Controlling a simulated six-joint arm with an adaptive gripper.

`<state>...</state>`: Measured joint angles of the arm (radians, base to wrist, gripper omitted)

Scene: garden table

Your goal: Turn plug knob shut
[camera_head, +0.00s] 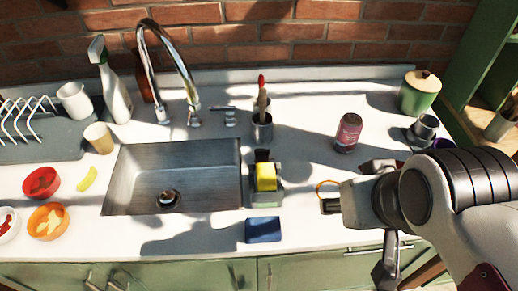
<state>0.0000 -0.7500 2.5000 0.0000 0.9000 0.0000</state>
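The steel sink (128,172) is set in the white counter, with a round dark drain plug (169,200) at its bottom. Small chrome fittings (230,118) sit on the counter behind the sink, right of the tall curved tap (163,45). One of them may be the plug knob; they are too small to tell its setting. My gripper (335,200) comes in from the right over the front of the counter, right of the sink and well apart from the fittings. Its fingers are partly hidden by its own body, and I cannot tell whether they are open.
A yellow sponge (266,177) in a holder, a blue block (262,230) and a metal cup with a red-tipped tool (262,128) stand right of the sink. A pink can (348,133) is behind my gripper. An orange ring (327,186) shows at its tip.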

